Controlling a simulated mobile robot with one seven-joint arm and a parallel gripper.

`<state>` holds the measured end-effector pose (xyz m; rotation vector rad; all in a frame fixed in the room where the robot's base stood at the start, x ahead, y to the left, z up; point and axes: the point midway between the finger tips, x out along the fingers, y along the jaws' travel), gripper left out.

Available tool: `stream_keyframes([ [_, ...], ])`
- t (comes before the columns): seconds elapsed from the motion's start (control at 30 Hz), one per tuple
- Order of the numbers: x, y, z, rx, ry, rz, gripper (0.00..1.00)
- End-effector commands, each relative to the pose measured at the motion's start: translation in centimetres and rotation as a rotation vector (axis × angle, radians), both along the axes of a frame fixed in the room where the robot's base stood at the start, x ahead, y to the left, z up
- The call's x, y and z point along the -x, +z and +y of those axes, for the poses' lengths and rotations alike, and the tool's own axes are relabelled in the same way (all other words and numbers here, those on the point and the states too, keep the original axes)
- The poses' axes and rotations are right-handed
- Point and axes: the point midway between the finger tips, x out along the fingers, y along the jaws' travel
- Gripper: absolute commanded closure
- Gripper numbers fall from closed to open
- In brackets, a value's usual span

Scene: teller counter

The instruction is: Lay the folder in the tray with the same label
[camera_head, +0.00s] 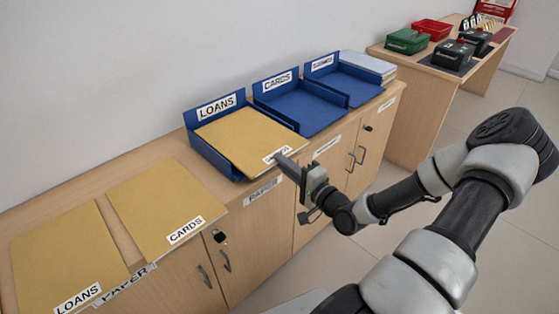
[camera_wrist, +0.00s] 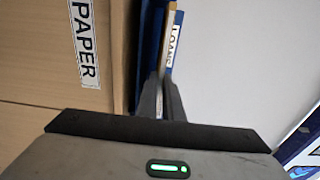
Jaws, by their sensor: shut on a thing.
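My gripper (camera_head: 279,158) is shut on the front edge of a tan folder (camera_head: 243,137). The folder lies flat in or just over the blue LOANS tray (camera_head: 212,158), its front edge jutting past the tray's open front. Its white label is partly covered by my fingers and I cannot read it surely. The wrist view shows my gripper (camera_wrist: 162,85) on the folder's thin edge (camera_wrist: 168,22), with the LOANS sign (camera_wrist: 175,45) behind. The blue CARDS tray (camera_head: 306,108) and a third blue tray (camera_head: 352,86), its label too small to read surely, stand empty to the right.
A LOANS folder (camera_head: 65,255) and a CARDS folder (camera_head: 163,207) lie on the wooden cabinet top at left. A pale stack (camera_head: 368,64) lies beyond the third tray. A table behind bears a green box (camera_head: 408,41), a red box (camera_head: 432,29) and dark boxes.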

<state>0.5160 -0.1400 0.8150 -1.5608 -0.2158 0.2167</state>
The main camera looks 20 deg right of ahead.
Motion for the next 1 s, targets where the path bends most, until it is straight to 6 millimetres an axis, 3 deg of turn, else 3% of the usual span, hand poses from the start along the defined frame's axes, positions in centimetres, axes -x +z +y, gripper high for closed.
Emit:
stream_keyframes([
  [0.8, 11.1, 4.5, -3.2, 0.000, -0.002, -0.001, 1.00],
  [1.0, 12.1, 4.7, -3.3, -0.002, 0.001, -0.002, 1.00],
])
